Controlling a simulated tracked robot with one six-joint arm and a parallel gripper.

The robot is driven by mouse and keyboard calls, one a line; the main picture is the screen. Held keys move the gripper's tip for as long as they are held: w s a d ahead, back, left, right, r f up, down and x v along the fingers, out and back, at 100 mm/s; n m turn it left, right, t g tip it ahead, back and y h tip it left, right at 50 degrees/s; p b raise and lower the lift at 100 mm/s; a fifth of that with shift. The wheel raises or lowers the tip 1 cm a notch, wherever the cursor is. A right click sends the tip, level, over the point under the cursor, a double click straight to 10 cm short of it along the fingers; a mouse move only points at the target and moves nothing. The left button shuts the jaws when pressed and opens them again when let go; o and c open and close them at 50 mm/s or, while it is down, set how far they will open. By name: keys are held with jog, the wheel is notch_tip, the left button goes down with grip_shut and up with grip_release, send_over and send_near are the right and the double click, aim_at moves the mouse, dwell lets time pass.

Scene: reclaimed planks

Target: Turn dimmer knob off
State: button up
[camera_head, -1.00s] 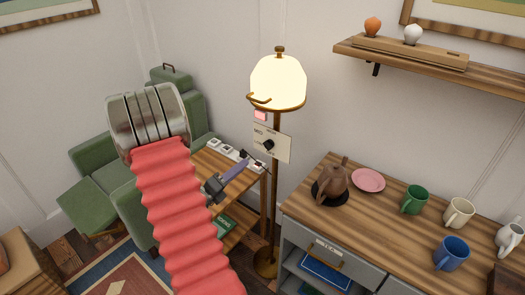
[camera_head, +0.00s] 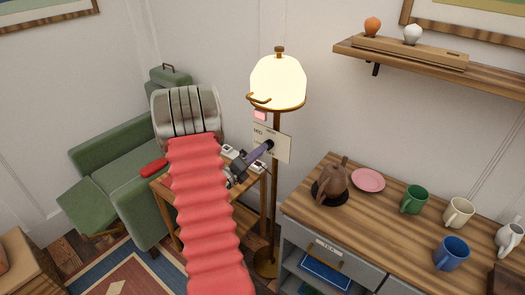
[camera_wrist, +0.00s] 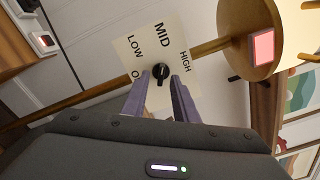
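The black dimmer knob (camera_wrist: 160,73) sits on a pale plate (camera_wrist: 128,48) marked LOW, MID and HIGH; a fourth label starting with O is partly covered by my finger. The plate (camera_head: 283,150) is on the pole of a lit floor lamp (camera_head: 278,82). My gripper (camera_wrist: 161,78) is open, with one purple finger on each side of the knob and small gaps showing. In the head view, my gripper (camera_head: 268,146) reaches the plate and covers much of the knob. The knob's exact setting is hard to read.
A small wooden table (camera_head: 172,192) with white switch boxes (camera_head: 245,165) stands below my gripper. A counter (camera_head: 385,220) with a teapot and mugs is at right; a green armchair (camera_head: 115,165) is at left.

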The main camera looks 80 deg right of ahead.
jog(key=shift+x, duration=1.4)
jog(key=shift+c, duration=0.2)
grip_shut()
jog(key=shift+f, duration=0.1)
